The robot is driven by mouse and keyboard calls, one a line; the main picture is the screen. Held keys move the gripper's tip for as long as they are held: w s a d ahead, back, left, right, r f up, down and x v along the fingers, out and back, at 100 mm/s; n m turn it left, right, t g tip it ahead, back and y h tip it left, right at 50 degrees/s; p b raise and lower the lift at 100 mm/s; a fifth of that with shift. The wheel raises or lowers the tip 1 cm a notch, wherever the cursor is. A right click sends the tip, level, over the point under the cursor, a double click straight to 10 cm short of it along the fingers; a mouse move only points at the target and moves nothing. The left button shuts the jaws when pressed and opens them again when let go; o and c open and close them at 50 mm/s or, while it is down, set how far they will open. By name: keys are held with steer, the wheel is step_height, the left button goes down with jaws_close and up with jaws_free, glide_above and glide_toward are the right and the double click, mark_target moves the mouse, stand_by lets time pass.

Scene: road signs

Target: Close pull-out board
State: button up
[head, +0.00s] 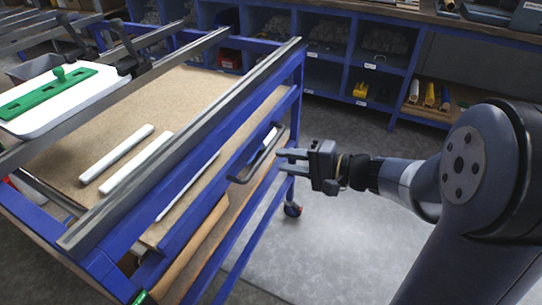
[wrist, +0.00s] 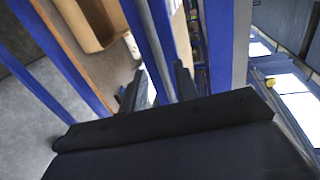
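A blue metal cart (head: 215,140) with brown boards fills the left of the head view. A dark looped handle (head: 258,158) sticks out from its blue side, below the grey top rail. I take this as the pull-out board's handle; how far the board is out I cannot tell. My gripper (head: 285,160) is just right of the handle, its two fingers apart and pointing at the cart. Whether they touch the handle is unclear. In the wrist view the dark fingers of my gripper (wrist: 158,80) stand apart, with blue cart bars (wrist: 150,40) beyond.
Two white bars (head: 135,165) lie on the cart's brown top board. A caster (head: 292,209) stands under the cart's corner. Blue shelves (head: 350,55) line the back. Grey floor (head: 320,240) is clear.

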mark_target(260, 158)
steer(key=shift+v, duration=1.75)
steer(key=shift+a, duration=0.1)
steer(key=b+x, duration=0.1)
steer(key=x, duration=1)
steer(key=v, duration=0.1)
steer(key=p+v, duration=0.1)
steer(key=v, duration=0.1)
steer(key=shift+f, duration=0.3)
